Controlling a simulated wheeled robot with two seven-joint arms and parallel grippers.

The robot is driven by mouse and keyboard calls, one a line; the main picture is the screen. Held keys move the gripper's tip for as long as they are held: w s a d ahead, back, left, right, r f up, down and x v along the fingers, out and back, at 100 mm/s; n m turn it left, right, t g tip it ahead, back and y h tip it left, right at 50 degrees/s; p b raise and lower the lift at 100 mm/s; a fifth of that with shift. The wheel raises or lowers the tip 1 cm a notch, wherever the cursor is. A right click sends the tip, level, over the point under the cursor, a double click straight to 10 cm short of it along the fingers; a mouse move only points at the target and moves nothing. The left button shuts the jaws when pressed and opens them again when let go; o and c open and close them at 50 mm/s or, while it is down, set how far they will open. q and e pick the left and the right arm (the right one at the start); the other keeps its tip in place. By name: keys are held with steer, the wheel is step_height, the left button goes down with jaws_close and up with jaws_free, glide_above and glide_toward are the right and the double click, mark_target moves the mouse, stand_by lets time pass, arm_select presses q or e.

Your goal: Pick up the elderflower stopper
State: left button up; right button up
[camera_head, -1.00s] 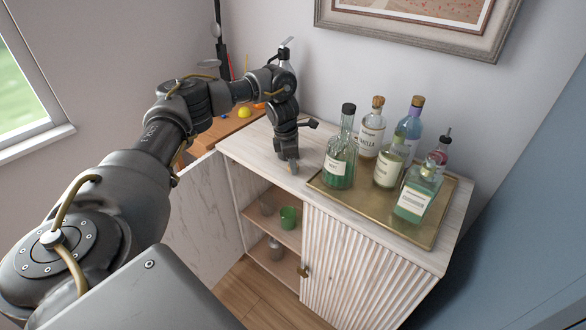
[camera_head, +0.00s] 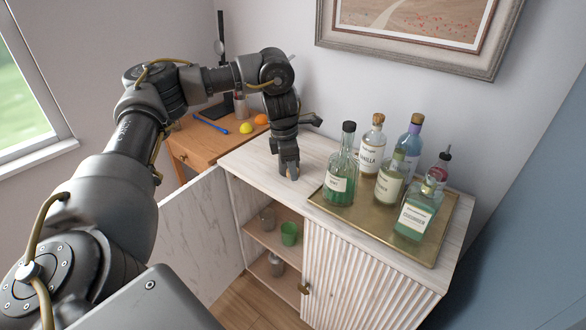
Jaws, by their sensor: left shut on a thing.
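My left gripper (camera_head: 289,173) points down over the pale wooden cabinet top (camera_head: 262,157), left of the brass tray. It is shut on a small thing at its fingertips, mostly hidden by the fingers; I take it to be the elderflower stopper. I cannot tell whether that thing touches the cabinet top. A pale yellow-green bottle (camera_head: 388,187) stands in the middle of the tray; its top shows no clear stopper, and its label is too small to read. My right gripper does not show.
The brass tray (camera_head: 330,207) holds several bottles, the green one (camera_head: 339,186) nearest my gripper. The cabinet's left door (camera_head: 190,235) stands open, showing cups on shelves. A wooden side table (camera_head: 195,145) with small items stands behind left.

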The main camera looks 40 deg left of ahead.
arm_select(q)
steer(key=s+d+r, duration=0.3)
steer(key=s+d, duration=0.1)
steer(key=s, duration=0.1)
steer(key=shift+s+d, duration=0.2)
steer(key=shift+s, duration=0.15)
